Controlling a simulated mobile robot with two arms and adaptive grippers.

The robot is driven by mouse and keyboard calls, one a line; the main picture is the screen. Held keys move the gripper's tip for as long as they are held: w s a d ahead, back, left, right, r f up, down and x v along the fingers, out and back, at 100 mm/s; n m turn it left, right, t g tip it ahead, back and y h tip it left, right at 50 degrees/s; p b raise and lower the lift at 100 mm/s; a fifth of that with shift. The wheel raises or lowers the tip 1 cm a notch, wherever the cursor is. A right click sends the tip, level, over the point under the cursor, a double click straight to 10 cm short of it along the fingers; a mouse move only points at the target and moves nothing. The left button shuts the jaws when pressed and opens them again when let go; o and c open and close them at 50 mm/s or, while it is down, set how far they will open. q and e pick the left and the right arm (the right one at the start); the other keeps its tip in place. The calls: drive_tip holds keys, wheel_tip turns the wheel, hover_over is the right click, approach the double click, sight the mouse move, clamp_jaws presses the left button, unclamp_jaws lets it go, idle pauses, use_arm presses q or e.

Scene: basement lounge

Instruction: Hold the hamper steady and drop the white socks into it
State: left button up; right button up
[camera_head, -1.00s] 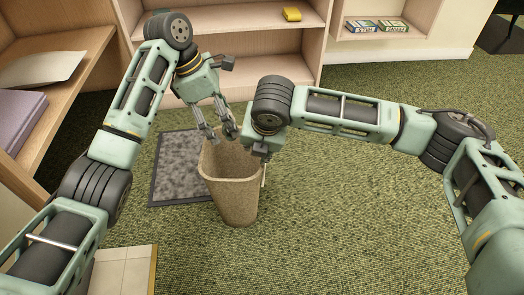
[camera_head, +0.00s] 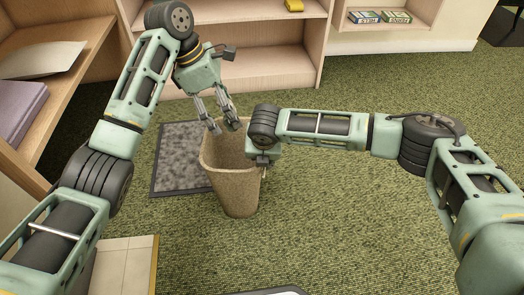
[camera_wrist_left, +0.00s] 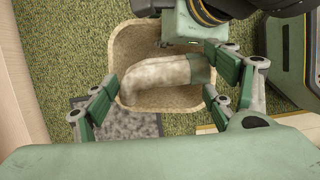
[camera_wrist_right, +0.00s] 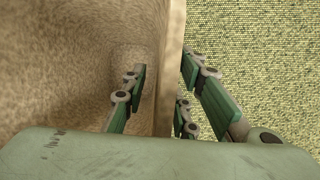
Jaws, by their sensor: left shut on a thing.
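The tan speckled hamper (camera_head: 237,195) stands upright on the carpet; its open mouth also shows in the left wrist view (camera_wrist_left: 118,42). My left gripper (camera_head: 222,124) is above the mouth. In the left wrist view it is shut on the white socks (camera_wrist_left: 155,78), which have a grey-green cuff and hang over the opening. I cannot make the socks out in the head view. My right gripper (camera_wrist_right: 160,100) straddles the hamper's wall, with fingers inside and outside. Whether they press on the wall is unclear.
A dark grey mat (camera_head: 182,160) lies left of the hamper. A wooden shelf unit (camera_head: 265,72) stands behind it, and a desk with a purple book (camera_head: 18,110) is at the left.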

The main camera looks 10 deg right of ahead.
drive_tip(key=shift+w+f, duration=0.1)
drive_tip(key=shift+f, duration=0.15)
drive_tip(key=shift+c, duration=0.7)
clamp_jaws()
